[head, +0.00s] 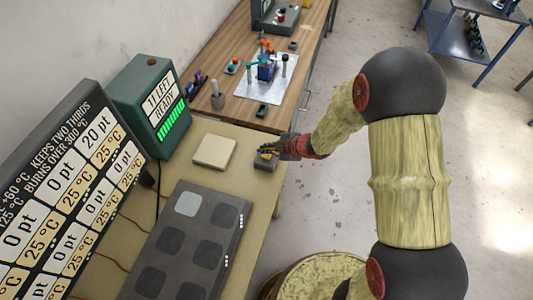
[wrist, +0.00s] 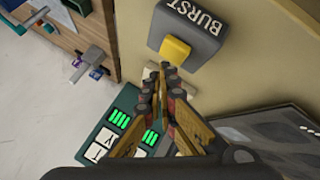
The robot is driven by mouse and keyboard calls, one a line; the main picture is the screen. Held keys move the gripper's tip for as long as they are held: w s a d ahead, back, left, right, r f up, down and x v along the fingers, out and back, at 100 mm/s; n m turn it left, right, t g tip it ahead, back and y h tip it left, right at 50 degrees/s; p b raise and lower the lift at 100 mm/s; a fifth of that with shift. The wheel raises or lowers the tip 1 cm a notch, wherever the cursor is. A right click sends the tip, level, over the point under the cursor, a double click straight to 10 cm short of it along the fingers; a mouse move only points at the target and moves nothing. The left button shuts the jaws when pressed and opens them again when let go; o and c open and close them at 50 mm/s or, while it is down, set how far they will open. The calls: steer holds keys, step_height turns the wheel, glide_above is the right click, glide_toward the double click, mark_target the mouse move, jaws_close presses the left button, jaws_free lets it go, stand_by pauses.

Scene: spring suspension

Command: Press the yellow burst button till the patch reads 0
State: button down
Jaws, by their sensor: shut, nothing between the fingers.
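The burst button is a yellow square key (wrist: 176,50) on a small dark grey box marked BURST (wrist: 200,27). In the head view the box (head: 264,166) stands near the right edge of the beige bench. My gripper (wrist: 165,68) is shut and empty. Its fingertips are close to the yellow button; I cannot tell whether they touch it. In the head view my gripper (head: 275,151) covers part of the button. The dark plate (head: 217,220) holds several square patches, one of them pale (head: 188,204). The readout board (head: 80,195) shows one "20 pt" cell; the other readable pt cells show "0 pt".
A green box (head: 145,100) reads what looks like "17 LEFT" and "READY", with green bars lit. A pale square pad (head: 214,152) lies between it and the button box. A wooden bench with tools (head: 262,75) stands behind. Open floor lies to the right.

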mark_target(266, 155)
steer(key=shift+f, duration=0.1)
stand_by(0.7)
steer(key=shift+f, duration=0.35)
steer(key=shift+f+b, duration=0.55)
stand_by(0.7)
steer(key=shift+r, duration=0.1)
steer(key=shift+r+p, duration=0.95)
step_height(266, 155, up, 5)
steer(key=p, duration=0.4)
steer(key=shift+p, duration=0.35)
stand_by(0.6)
